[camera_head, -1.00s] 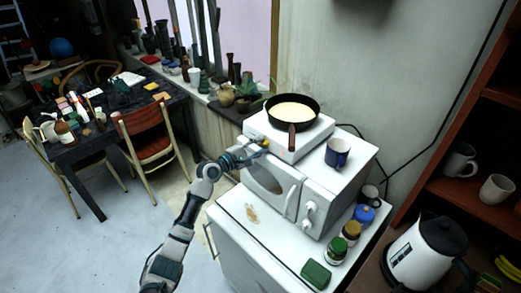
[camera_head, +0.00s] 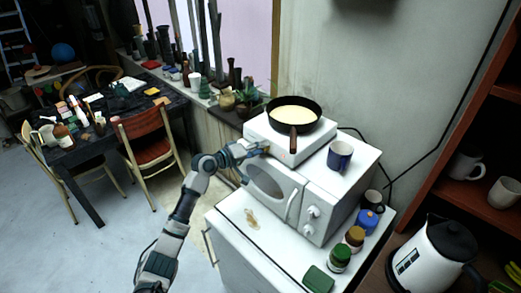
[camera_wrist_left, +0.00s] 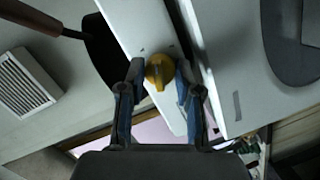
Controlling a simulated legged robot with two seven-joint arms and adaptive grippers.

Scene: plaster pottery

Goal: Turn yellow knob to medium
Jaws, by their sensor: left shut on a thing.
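The yellow knob (camera_wrist_left: 159,71) is on the front face of a white hot plate (camera_head: 262,127), seen in the left wrist view. My left gripper (camera_wrist_left: 158,82) has a finger on each side of the knob and is shut on it. In the head view my left gripper (camera_head: 262,148) is at the front left of the hot plate and mostly hides the knob. The knob's setting marks are too small to read. My right gripper is not in view.
A black pan (camera_head: 294,115) sits on the hot plate, its handle pointing forward. The hot plate stands on a white microwave (camera_head: 325,195), beside a blue mug (camera_head: 339,154). Several jars (camera_head: 354,238) stand right of the microwave. A kettle (camera_head: 432,258) is at the lower right.

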